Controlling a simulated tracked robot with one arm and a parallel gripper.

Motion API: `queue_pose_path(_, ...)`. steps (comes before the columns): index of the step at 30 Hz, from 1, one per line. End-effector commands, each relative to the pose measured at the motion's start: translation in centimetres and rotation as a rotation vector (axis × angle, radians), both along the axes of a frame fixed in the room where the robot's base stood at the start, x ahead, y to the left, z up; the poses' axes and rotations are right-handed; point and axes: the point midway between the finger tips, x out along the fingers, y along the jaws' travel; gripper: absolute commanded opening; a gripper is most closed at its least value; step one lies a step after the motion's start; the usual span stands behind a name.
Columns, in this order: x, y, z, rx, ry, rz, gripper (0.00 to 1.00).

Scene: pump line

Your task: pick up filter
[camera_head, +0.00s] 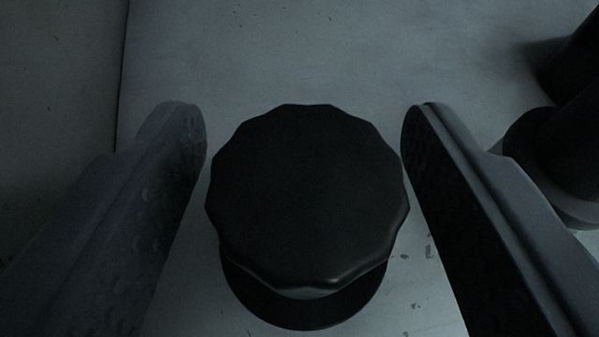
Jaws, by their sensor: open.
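A black object with a scalloped, many-sided round top (307,195), which I take to be the filter, stands upright in the middle of the view. A darker round part shows below the front edge of its top. My gripper (304,135) is open, with one finger at the left of the object and one at the right. Each finger is close to the side of the top, and narrow gaps show between them. The object's lower body is mostly hidden under its top.
A pale, speckled flat surface (260,55) lies around and behind the object, with a dark seam at the left. Dark cylindrical parts (570,150) stand at the right, close behind the right finger. The surface behind the object is clear.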

Motion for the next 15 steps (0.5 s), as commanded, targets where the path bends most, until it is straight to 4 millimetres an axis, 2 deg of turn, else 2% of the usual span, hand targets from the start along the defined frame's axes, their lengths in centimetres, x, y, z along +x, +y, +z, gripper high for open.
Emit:
queue_pose_path(5, 0.00, -0.03, 0.00, 0.000, 0.002, 0.000, 0.54)
queue_pose_path(6, 0.00, -0.03, -0.01, 0.000, 0.002, 0.000, 0.49)
queue_pose_path(11, -0.01, -0.07, -0.01, 0.000, 0.002, -0.001, 0.04)
queue_pose_path(15, -0.03, -0.09, -0.02, 0.000, 0.003, -0.001, 0.04)
